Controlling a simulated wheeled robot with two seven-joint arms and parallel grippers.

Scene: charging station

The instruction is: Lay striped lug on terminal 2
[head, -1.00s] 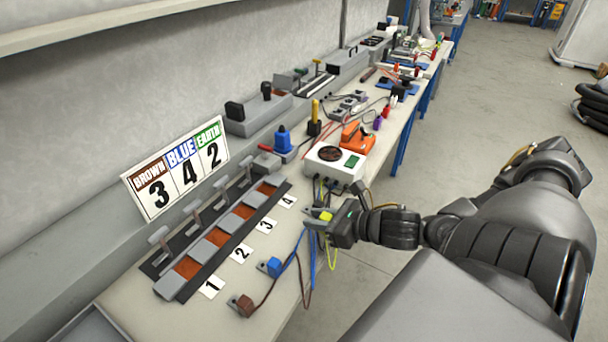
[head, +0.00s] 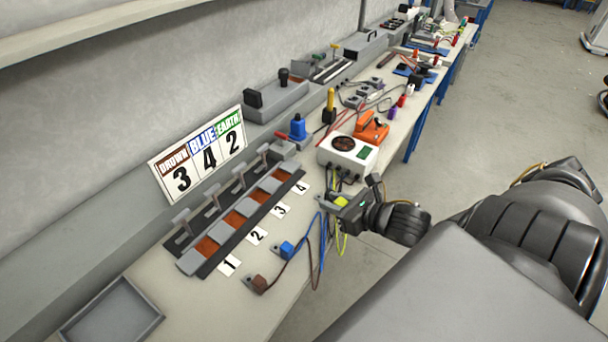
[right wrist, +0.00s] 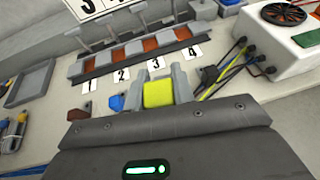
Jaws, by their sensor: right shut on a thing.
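My right gripper (head: 337,201) is shut on the striped lug, whose yellow-green block (head: 341,203) shows between its fingers. The block also shows in the right wrist view (right wrist: 158,93). It is held off the terminal row, to the right of label 4 in the head view. Terminal 2 (head: 235,219) is a bare copper pad behind the card marked 2 (head: 256,235), second from the near end. It also shows in the right wrist view (right wrist: 108,57), left of the gripper. The lug's striped cable hangs below the gripper. My left gripper is out of view.
A blue lug (head: 288,249) and a brown lug (head: 260,283) lie on the bench before the terminals, their cables trailing right. Upright levers stand behind the pads. A sign (head: 197,155) reads brown 3, blue 4, earth 2. A white box (head: 347,152) and an empty tray (head: 110,312) flank the row.

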